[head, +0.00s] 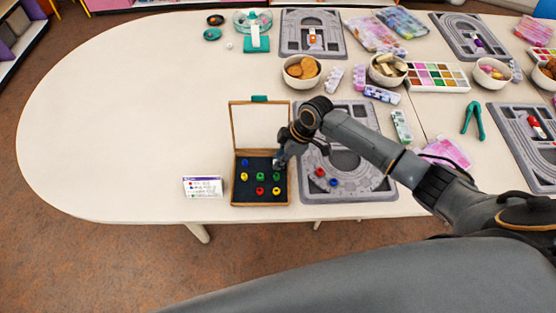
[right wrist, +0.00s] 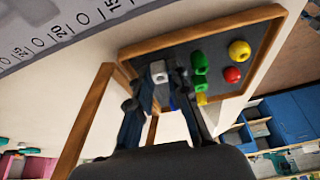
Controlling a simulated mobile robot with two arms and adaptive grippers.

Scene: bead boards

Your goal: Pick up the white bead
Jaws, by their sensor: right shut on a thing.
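The white bead (right wrist: 158,72) shows between the fingertips of my right gripper (right wrist: 160,80) in the right wrist view. The fingers are shut on it, at the dark inside of the open wooden box. In the head view my right gripper (head: 280,160) is over the upper right corner of the box (head: 232,196) and mostly hides the bead. Blue (head: 245,162), yellow (head: 244,176), green (head: 261,176) and red (head: 260,190) beads sit in the box. My left gripper is not in view.
A grey bead board (head: 350,192) lies right of the box, with a red bead (head: 320,171) and a blue bead (head: 333,182) on it. Bowls and trays fill the back right. The table's left is clear.

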